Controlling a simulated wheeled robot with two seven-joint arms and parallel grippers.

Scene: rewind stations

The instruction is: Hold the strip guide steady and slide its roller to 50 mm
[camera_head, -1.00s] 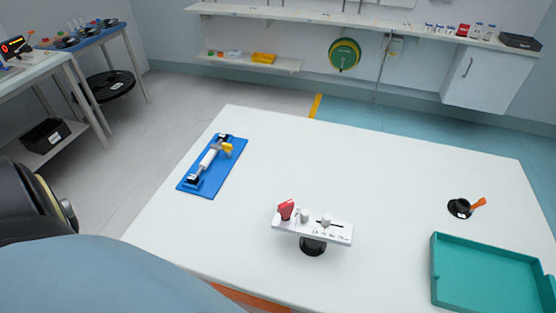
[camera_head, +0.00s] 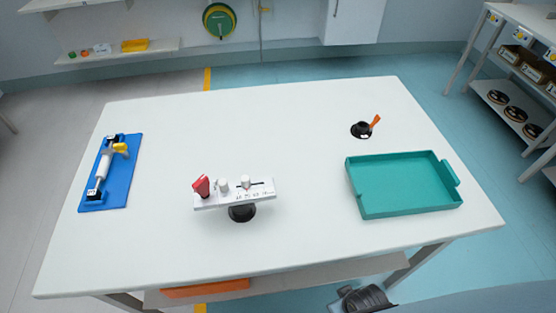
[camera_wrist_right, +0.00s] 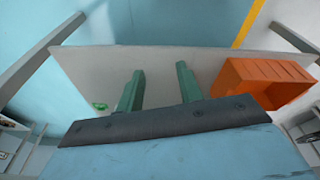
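The strip guide (camera_head: 234,196) is a white bar with a printed scale on a round black base, near the middle front of the table in the head view. A red clamp-like knob (camera_head: 201,187) is at its left end. A white roller (camera_head: 223,186) stands beside it, and another white roller (camera_head: 246,182) stands at a dark slot. The scale numbers are too small to read surely. My right gripper (camera_wrist_right: 159,88) shows in the right wrist view with two green fingers apart and nothing between them. It is away from the guide. My left gripper is not in view.
A blue board (camera_head: 122,185) with a white cylinder and yellow handle lies at left. A teal tray (camera_head: 410,208) and a black base with an orange lever (camera_head: 362,129) are at right. An orange bin (camera_wrist_right: 262,82) sits on the lower shelf. The white table (camera_head: 300,110) is otherwise clear.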

